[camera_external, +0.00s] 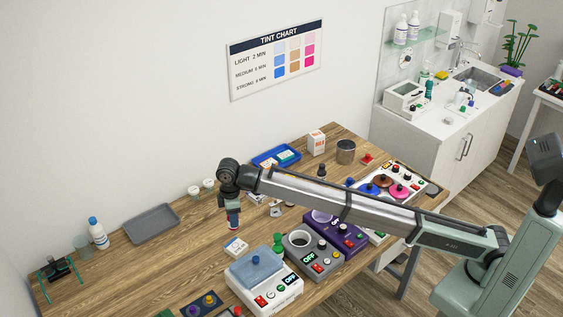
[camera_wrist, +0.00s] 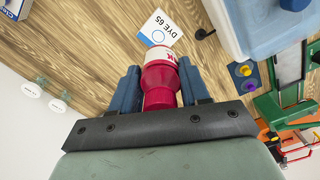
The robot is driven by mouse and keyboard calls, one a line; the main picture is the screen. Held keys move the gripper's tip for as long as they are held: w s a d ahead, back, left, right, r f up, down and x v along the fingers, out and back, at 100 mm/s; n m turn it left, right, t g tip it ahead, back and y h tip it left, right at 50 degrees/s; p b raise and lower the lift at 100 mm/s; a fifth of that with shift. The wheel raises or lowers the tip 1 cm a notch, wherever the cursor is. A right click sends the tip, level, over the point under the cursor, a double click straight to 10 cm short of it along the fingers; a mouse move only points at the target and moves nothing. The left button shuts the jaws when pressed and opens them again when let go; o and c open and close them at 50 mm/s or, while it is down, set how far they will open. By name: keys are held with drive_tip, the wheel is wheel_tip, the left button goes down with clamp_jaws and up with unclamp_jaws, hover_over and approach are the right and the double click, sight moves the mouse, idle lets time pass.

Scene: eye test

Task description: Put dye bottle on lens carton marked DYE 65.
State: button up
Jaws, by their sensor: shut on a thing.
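The dye bottle (camera_wrist: 160,80) is red with a white band near its far end. My gripper (camera_wrist: 161,88) is shut on it, with one blue finger on each side. In the external view my gripper (camera_external: 233,204) points down and holds the bottle (camera_external: 234,220) above the wooden table. The lens carton marked DYE 65 (camera_external: 236,247) is a small white box lying on the table, in front of and just below the bottle in the picture. In the wrist view the carton (camera_wrist: 158,27) shows its lettering and a blue ring, just beyond the bottle's end. The bottle looks apart from it.
A white machine with a blue lid (camera_external: 262,270) stands right beside the carton. A grey machine (camera_external: 313,262) and a purple one (camera_external: 337,233) stand farther right. A grey tray (camera_external: 151,223) lies at left. Bare table (camera_external: 170,265) is left of the carton.

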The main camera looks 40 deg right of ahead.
drive_tip(key=shift+f, duration=5)
drive_tip(key=shift+f, duration=0.1)
drive_tip(key=o, duration=1.1)
wheel_tip(320, 180, up, 12)
drive_tip(key=shift+r, duration=0.1)
